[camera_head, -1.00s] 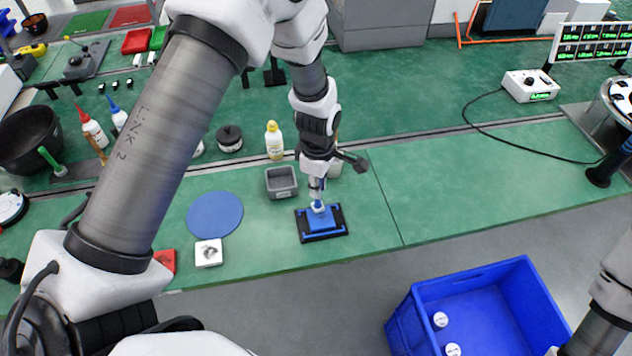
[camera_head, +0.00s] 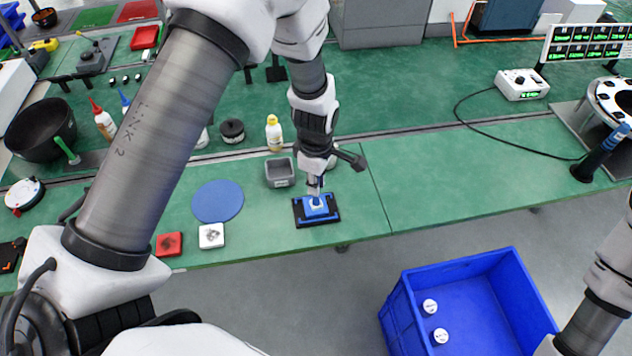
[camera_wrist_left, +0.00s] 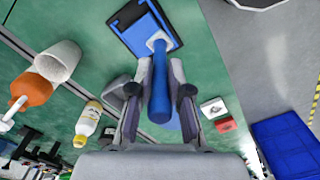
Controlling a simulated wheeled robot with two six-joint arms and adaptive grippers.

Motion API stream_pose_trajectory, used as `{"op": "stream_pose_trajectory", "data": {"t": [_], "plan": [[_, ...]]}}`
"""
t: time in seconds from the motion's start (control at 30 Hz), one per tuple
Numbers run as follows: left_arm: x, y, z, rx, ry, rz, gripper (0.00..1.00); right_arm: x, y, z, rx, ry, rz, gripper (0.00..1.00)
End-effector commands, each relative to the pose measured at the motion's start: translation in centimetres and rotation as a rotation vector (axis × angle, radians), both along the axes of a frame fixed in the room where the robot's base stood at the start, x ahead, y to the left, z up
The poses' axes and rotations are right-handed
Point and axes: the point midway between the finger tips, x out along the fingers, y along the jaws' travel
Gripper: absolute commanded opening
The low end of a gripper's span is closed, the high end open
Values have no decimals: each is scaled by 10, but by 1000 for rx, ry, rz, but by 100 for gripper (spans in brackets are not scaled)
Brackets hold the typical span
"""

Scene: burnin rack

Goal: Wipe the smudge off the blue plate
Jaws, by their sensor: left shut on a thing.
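The blue round plate (camera_head: 218,201) lies flat on the green bench; no smudge can be made out on it. Part of it shows behind the fingers in the left wrist view. My left gripper (camera_head: 315,188) is right of the plate, pointing down, shut on the blue handle (camera_wrist_left: 160,92) of a tool. The tool has a white collar (camera_wrist_left: 159,43) at its lower end, over a blue square pad (camera_wrist_left: 147,33) in a black holder (camera_wrist_left: 127,14). I cannot tell whether the tool touches the pad. My right gripper is not in view.
A grey square bin (camera_head: 280,173) and a yellow-capped bottle (camera_head: 274,133) stand behind the holder. A red block (camera_head: 169,244) and a white block (camera_head: 211,236) lie before the plate. A blue crate (camera_head: 400,313) stands on the floor. The bench right of the holder is clear.

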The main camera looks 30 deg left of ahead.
Motion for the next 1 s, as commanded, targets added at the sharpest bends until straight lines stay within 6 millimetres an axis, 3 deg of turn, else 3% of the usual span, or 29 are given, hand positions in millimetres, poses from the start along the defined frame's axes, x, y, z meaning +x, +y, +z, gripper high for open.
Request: {"op": "stream_pose_trajectory", "data": {"t": [0.1,0.37,1.0], "plan": [[0,-1,16,0,0,-4,0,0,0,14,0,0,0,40],[-1,-2,35,0,0,-12,0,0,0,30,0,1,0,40],[2,-1,36,-1,-1,-17,0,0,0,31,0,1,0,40]]}}
